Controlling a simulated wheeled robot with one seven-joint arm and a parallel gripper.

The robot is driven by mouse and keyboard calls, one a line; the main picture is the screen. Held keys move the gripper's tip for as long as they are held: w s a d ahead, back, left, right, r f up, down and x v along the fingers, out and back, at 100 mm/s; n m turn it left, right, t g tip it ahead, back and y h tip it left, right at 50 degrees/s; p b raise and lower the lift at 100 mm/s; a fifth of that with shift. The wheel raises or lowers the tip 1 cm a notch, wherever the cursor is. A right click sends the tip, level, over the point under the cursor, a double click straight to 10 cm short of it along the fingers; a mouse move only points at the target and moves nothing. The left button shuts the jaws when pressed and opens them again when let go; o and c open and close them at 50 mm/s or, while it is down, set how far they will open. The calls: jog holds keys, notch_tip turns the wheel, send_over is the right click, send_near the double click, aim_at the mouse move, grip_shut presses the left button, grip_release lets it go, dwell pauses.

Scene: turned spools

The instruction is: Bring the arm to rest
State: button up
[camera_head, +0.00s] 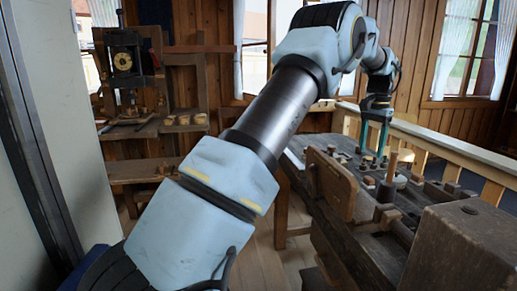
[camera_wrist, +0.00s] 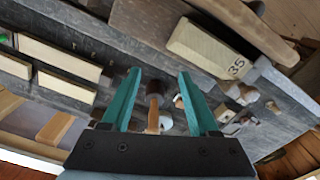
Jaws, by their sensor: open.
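My gripper (camera_head: 373,154) points down over the far part of the dark workbench (camera_head: 340,236), at the end of my outstretched arm. In the wrist view its two teal fingers (camera_wrist: 158,76) stand apart, open. A small turned wooden piece with a dark end (camera_wrist: 155,88) shows in the gap between them; it looks to be beyond the fingertips, and nothing looks gripped. I cannot tell the exact height of the fingertips above the bench in the head view.
A wooden post (camera_head: 391,168) and an upright board (camera_head: 331,185) stand on the bench near my gripper. A pale block marked 35 (camera_wrist: 208,48) lies beside the fingers in the wrist view. A railing (camera_head: 440,142) runs behind. A shelf with several round pieces (camera_head: 170,121) stands left.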

jog(key=a+n, duration=0.1)
jog(key=a, duration=0.7)
jog(key=w+a+n, duration=0.1)
jog(key=a, duration=0.3)
jog(key=shift+f+n, duration=0.3)
jog(key=shift+f, duration=0.05)
jog(key=s+a+f+n+t, duration=0.1)
jog(key=s+a, duration=0.1)
jog(key=a, duration=0.4)
jog(key=s+a+f+n, duration=0.1)
jog(key=s+a+n, duration=0.1)
jog(key=a, duration=0.5)
jog(key=s+a+f+n, duration=0.2)
jog(key=s+a+f, duration=0.1)
jog(key=s+a, duration=0.5)
jog(key=s+a+f+n, duration=0.2)
jog(key=s+a, duration=0.6)
jog(key=s, duration=0.2)
jog(key=shift+f+t, duration=0.3)
jog(key=shift+f, duration=0.1)
